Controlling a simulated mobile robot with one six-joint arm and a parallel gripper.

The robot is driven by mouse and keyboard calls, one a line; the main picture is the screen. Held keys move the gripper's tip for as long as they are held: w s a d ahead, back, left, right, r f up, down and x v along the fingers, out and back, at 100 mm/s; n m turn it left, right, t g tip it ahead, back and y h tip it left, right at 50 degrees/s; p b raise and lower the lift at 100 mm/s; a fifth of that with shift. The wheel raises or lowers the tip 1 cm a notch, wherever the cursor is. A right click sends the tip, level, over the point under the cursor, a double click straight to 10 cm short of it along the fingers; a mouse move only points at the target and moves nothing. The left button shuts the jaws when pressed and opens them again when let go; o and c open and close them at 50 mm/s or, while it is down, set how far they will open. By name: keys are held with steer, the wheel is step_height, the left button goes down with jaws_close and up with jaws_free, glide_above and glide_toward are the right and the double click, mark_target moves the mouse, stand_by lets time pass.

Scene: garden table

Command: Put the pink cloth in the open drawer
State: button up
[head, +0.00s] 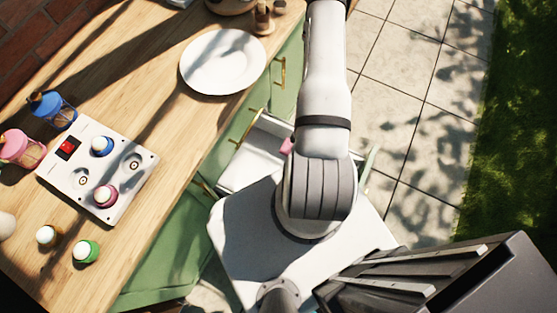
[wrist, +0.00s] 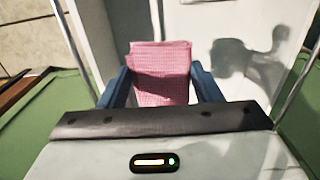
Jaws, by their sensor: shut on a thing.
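The pink cloth (wrist: 160,72) is between the two blue fingers of my gripper (wrist: 162,88) in the wrist view, and the gripper is shut on it. A small pink piece of the cloth (head: 287,146) also shows beside my arm in the head view. The open drawer (head: 248,158) has a white inside and juts out from the green cabinet. My arm covers much of its right part. The cloth overlaps the drawer in the head view, but its height over the drawer floor cannot be told. My gripper is hidden behind my arm in the head view.
The wooden tabletop (head: 130,45) holds a white plate (head: 222,62), a white panel (head: 97,168) with a red switch and knobs, blue (head: 52,110) and pink (head: 20,148) lanterns, and several small round items. Green cabinet fronts (head: 287,80) with brass handles run below its edge. Paving lies right.

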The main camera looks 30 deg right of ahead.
steer(key=shift+w+f+b, duration=0.15)
steer(key=shift+f+b, duration=1.65)
steer(key=shift+f, duration=2.75)
steer(key=shift+w+f+b, duration=0.1)
steer(key=shift+f+b, duration=1.7)
steer(key=shift+f, duration=2.75)
steer(key=shift+f, duration=0.1)
steer(key=o, duration=1)
step_height(320, 180, up, 12)
steer(key=shift+r+p, duration=0.15)
steer(key=shift+p, duration=0.25)
steer(key=shift+s, duration=0.1)
